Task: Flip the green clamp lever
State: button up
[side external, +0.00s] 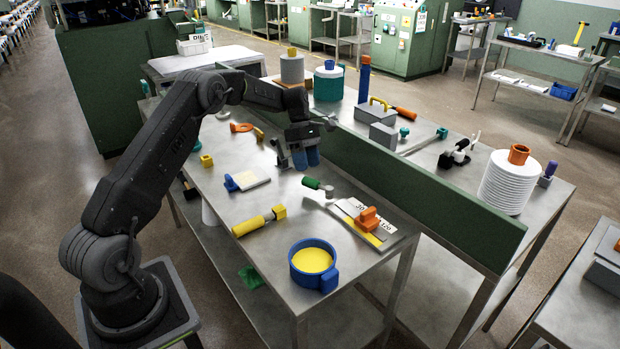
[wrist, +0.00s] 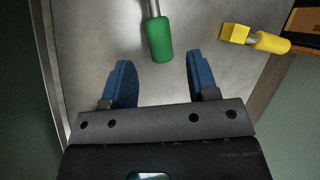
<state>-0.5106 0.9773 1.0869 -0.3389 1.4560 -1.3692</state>
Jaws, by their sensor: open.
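The green clamp lever (side external: 312,183) lies on the steel table near the green divider, its metal end pointing right in the side view. In the wrist view its green handle (wrist: 159,40) shows at the top centre, with a metal shaft leaving the top edge. My gripper (side external: 306,161) is above the table, just behind the lever in the side view. In the wrist view my gripper (wrist: 160,78) has its two blue fingers apart, with bare table between them. The handle's end is near the gap, just ahead of the fingertips, and is not held.
A yellow-handled tool (side external: 257,222) lies closer to the front, also seen in the wrist view (wrist: 268,40). A blue cup with yellow contents (side external: 296,276) and an orange-handled block (side external: 370,220) stand nearby. The green divider (side external: 420,195) runs along the right side.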

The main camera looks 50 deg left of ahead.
aim_at(318, 186)
jog(key=shift+x, duration=2.4)
grip_shut()
